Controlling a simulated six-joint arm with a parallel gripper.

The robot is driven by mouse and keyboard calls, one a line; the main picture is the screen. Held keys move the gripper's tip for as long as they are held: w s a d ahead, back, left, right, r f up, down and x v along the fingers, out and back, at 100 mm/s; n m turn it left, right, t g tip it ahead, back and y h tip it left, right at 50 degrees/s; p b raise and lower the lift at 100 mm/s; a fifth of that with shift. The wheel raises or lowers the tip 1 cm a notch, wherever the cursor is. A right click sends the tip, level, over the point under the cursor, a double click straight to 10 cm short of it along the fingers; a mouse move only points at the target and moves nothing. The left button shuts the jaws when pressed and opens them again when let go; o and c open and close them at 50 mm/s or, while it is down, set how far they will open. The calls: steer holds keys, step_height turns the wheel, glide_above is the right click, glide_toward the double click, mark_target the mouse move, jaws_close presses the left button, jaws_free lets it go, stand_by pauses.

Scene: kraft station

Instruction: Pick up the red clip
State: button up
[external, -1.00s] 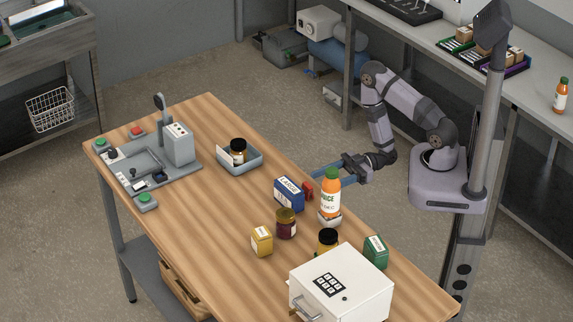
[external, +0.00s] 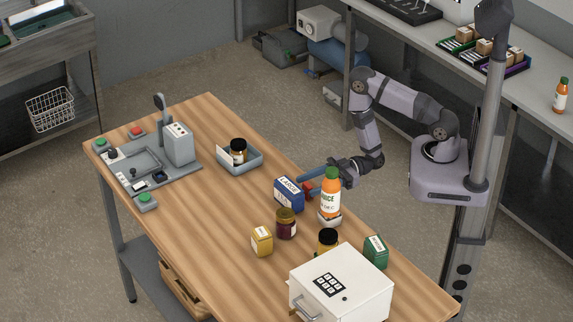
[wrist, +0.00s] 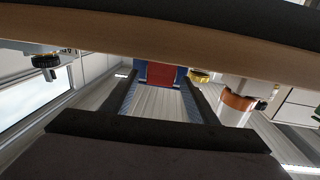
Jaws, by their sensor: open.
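The red clip (external: 308,188) is a small red piece at the right side of the blue box (external: 289,194), on the far right part of the table. In the wrist view the red clip (wrist: 162,75) shows between the ends of my two fingers, with blue beside it. My gripper (external: 312,181) is open and reaches in from the right, with its fingertips close to the clip. In the wrist view my gripper (wrist: 160,85) has its fingers spread apart. I cannot tell whether they touch the clip.
The orange-juice bottle (external: 331,192) stands just right of the clip, close to my gripper. A grey tray (external: 246,165) lies to the left.

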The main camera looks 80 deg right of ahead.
mark_target(307, 185)
steer(key=shift+x, duration=0.85)
steer(key=c, duration=1.1)
steer(key=shift+r, duration=0.1)
steer(key=shift+r+b, duration=0.45)
steer(key=shift+r, duration=4.45)
